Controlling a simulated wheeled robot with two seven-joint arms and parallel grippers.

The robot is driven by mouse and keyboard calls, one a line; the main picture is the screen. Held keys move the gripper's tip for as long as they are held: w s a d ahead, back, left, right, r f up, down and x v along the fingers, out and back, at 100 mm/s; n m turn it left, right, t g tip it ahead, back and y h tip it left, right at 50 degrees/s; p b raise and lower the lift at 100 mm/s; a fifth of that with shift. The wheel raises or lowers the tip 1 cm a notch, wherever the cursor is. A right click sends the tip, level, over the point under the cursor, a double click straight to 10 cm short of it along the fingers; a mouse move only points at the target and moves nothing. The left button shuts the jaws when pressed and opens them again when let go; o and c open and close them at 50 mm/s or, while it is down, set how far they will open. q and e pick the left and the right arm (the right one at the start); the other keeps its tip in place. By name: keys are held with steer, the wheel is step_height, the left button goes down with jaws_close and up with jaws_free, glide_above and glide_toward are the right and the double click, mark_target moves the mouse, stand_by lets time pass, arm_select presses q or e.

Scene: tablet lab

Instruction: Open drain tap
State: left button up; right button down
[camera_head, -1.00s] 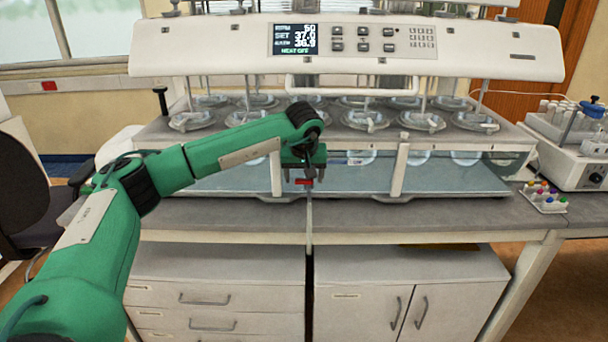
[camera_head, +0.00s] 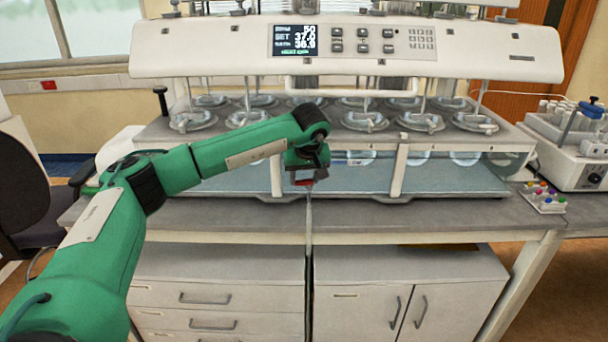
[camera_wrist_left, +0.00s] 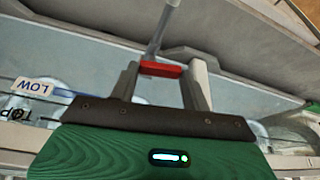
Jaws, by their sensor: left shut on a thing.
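The drain tap's red handle (camera_head: 304,183) sits at the front edge of the dissolution bath, above a grey drain pipe (camera_head: 309,215) that hangs down over the bench front. My left gripper (camera_head: 305,178) is at the tap, reaching in from the left. In the left wrist view the red handle (camera_wrist_left: 161,69) lies crosswise between the two fingers (camera_wrist_left: 163,78), which are shut on it. The pipe (camera_wrist_left: 163,28) runs away from the handle. The tap's valve body is mostly hidden by the gripper. My right gripper is not in view.
The bath's white control head (camera_head: 440,45) overhangs the vessels and stands above my forearm. White posts (camera_head: 399,170) stand at the bath front. The bench front strip (camera_head: 430,217) is clear.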

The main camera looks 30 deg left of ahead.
arm_select(q)
steer(key=shift+d+r+n+g+y+p, duration=0.2)
steer(key=shift+n+g+y+p, duration=0.1)
steer(key=shift+n, duration=1)
steer(key=n, duration=0.1)
steer(key=n+g+y+p, duration=0.1)
steer(key=n, duration=0.1)
steer(key=shift+d+p, duration=0.3)
steer(key=shift+w+f+n+g, duration=0.1)
steer(key=shift+n+g, duration=0.3)
steer(key=shift+n, duration=0.4)
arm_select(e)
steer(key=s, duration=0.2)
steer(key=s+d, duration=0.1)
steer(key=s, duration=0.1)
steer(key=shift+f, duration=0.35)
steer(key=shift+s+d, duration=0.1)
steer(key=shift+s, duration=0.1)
arm_select(q)
steer(key=o, duration=1)
steer(key=shift+d, duration=0.1)
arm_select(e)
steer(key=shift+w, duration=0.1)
